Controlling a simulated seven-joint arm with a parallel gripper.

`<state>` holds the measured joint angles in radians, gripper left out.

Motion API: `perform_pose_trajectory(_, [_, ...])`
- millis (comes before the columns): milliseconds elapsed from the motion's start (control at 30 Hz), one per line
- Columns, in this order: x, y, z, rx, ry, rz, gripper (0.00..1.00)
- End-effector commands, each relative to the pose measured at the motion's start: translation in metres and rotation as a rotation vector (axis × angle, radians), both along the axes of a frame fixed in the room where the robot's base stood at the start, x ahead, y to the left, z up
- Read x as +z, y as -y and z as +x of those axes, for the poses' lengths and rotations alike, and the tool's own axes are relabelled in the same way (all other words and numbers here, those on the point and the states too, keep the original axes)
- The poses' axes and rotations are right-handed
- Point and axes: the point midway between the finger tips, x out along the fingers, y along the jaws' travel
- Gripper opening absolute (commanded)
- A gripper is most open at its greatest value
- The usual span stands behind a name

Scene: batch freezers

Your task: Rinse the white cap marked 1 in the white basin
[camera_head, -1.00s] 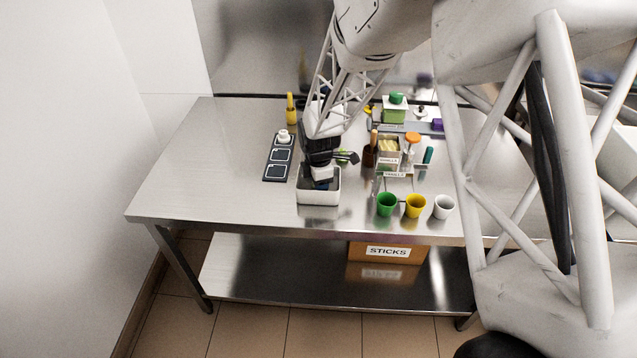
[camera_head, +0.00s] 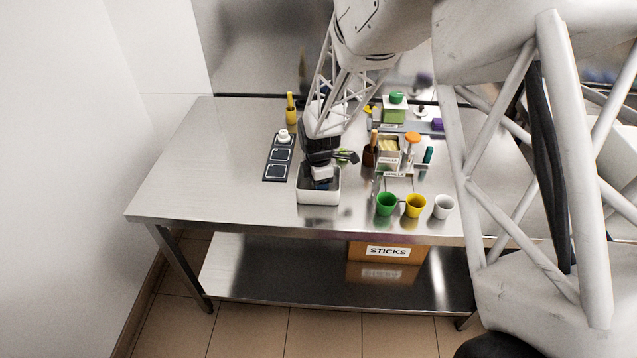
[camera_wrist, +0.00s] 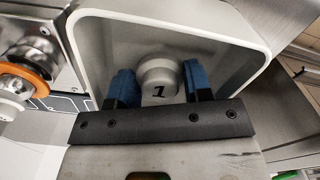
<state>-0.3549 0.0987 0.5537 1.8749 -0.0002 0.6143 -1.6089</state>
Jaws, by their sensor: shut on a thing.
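The white basin (camera_head: 318,199) stands near the front of the steel table, and its inside fills much of the wrist view (camera_wrist: 88,50). My gripper (camera_head: 321,184) points down into the basin. In the wrist view, its two blue fingers (camera_wrist: 159,82) are shut on the white cap (camera_wrist: 158,72), one on each side. A black "1" shows on the cap's face. The cap is over or within the basin. Its height above the basin floor is hard to tell, and no water can be made out.
A dark mat with marked squares (camera_head: 279,158) lies left of the basin, with a white part (camera_head: 284,137) at its far end. Green (camera_head: 386,204), yellow (camera_head: 415,206) and white (camera_head: 443,207) cups stand to the right. The table's left side is clear.

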Motion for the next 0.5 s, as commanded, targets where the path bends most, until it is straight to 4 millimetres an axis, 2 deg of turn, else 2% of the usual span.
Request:
perform_pose_trajectory(267, [0.0007,0.0000,0.0001,0.000,0.000,0.000,0.22])
perform_pose_trajectory(500, [0.0092,-0.0002,0.0004,0.000,0.001,0.000,0.22])
